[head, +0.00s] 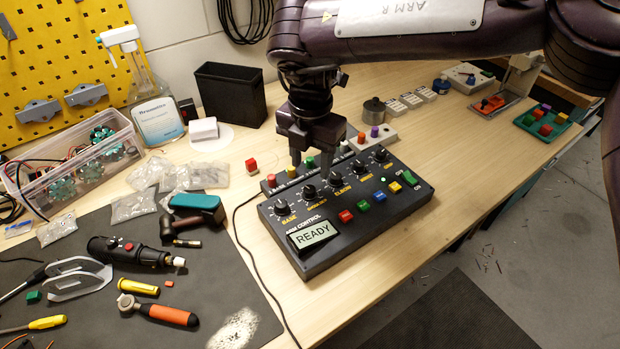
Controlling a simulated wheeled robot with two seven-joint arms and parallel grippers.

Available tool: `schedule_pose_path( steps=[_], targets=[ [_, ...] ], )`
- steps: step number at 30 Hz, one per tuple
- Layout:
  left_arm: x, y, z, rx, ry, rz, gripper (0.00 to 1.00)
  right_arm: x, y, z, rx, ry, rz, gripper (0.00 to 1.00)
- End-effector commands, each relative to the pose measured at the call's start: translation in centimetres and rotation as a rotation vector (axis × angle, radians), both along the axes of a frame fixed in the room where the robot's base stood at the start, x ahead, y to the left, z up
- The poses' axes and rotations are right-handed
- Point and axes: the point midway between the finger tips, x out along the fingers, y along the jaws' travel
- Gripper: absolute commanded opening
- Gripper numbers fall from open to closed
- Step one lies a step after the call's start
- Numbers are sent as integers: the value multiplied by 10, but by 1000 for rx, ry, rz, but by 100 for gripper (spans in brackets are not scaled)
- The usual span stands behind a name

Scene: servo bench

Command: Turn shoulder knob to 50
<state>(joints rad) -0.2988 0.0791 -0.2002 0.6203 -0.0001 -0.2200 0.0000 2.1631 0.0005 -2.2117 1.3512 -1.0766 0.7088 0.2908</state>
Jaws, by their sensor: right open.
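The black arm control box (330,262) lies on the wooden bench, its display (312,234) reading READY. A row of black knobs runs along it. The shoulder knob (309,192) is second from the left, between the base knob (282,208) and the elbow knob (335,178). Its pointer is too small to read. My right gripper (311,163) points down over the back of the box, open and empty, just behind and above the shoulder knob in the picture. I see no contact with the knob. My left gripper is out of view.
Coloured buttons (346,216) and a green switch (410,178) sit on the box's front part. Tools lie on the dark mat (215,270) at left. A black bin (232,95) stands behind.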

Motion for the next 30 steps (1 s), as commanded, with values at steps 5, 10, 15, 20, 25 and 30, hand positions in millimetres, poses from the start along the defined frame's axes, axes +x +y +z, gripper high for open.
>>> schedule_pose_path(
  steps=[5, 10, 15, 20, 25, 30],
  targets=[
    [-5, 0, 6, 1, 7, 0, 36, -2, 0, -30, -1, 6, 3, 46],
    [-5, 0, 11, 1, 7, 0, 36, -1, 1, -54, 0, 4, 3, 46],
    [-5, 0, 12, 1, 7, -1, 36, -1, 1, -66, 3, 3, 4, 46],
    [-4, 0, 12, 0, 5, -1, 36, -1, 1, -68, 3, 2, 3, 46],
    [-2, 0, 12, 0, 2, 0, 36, -1, 1, -67, 3, 2, 3, 37],
    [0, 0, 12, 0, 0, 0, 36, -1, 1, -67, 3, 2, 3, 14]
  ],
)
